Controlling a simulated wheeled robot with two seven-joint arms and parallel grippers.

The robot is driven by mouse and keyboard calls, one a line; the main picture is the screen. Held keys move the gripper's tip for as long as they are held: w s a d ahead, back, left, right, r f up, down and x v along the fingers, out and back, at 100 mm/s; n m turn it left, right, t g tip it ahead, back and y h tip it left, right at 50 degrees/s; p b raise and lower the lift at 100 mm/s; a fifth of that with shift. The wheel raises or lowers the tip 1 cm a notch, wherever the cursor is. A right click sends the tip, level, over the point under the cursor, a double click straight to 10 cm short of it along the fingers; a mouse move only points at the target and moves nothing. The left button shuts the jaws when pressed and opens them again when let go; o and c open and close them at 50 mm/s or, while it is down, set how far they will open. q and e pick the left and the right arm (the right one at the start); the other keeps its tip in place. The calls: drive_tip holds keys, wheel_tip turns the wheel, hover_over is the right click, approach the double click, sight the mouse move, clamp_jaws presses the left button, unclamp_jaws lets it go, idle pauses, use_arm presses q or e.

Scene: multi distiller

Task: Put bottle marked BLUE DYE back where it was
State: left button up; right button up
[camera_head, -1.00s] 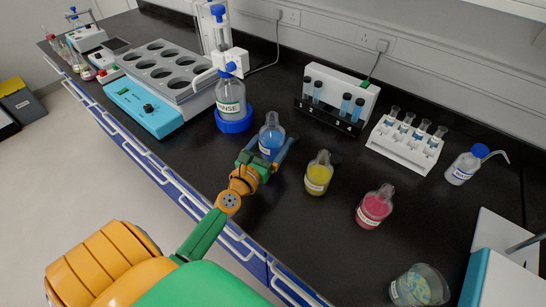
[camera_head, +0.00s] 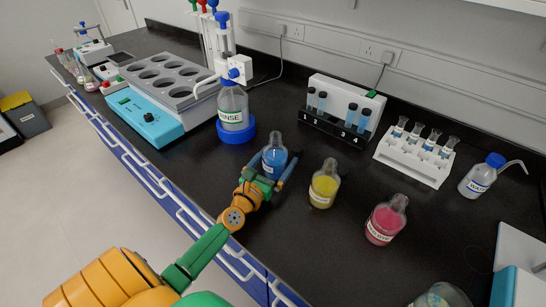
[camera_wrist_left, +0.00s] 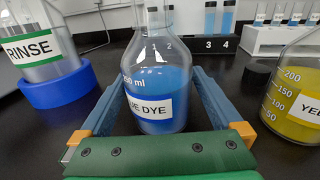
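The BLUE DYE bottle (camera_head: 274,160) is clear glass with blue liquid and stands upright on the black bench. It also shows in the left wrist view (camera_wrist_left: 158,82), its label partly reading "UE DYE". My left gripper (camera_head: 271,176) is low at the bench with its two blue fingers on either side of the bottle. In the left wrist view the fingers (camera_wrist_left: 158,95) look spread, with dark gaps between them and the bottle's lower sides. My right gripper is not in view.
The RINSE bottle (camera_head: 233,107) in a blue ring stands behind left. A yellow bottle (camera_head: 324,186) and a red bottle (camera_head: 385,221) stand to the right. A numbered tube rack (camera_head: 343,105) and a white rack (camera_head: 413,158) are behind. A blue-fronted heater block (camera_head: 150,118) is left.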

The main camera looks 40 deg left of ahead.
use_arm(q)
drive_tip(key=s+b, duration=0.1)
drive_tip(key=s, duration=0.6)
drive_tip(key=s+d+b, duration=0.1)
drive_tip(key=s, duration=0.2)
drive_tip(key=shift+s+d+f+b, duration=0.1)
drive_tip(key=shift+s+f+b, duration=0.1)
drive_tip(key=shift+s+b, duration=0.1)
drive_tip(key=shift+s+d+r, duration=0.1)
drive_tip(key=shift+s+r, duration=0.15)
drive_tip(key=shift+s, duration=0.45)
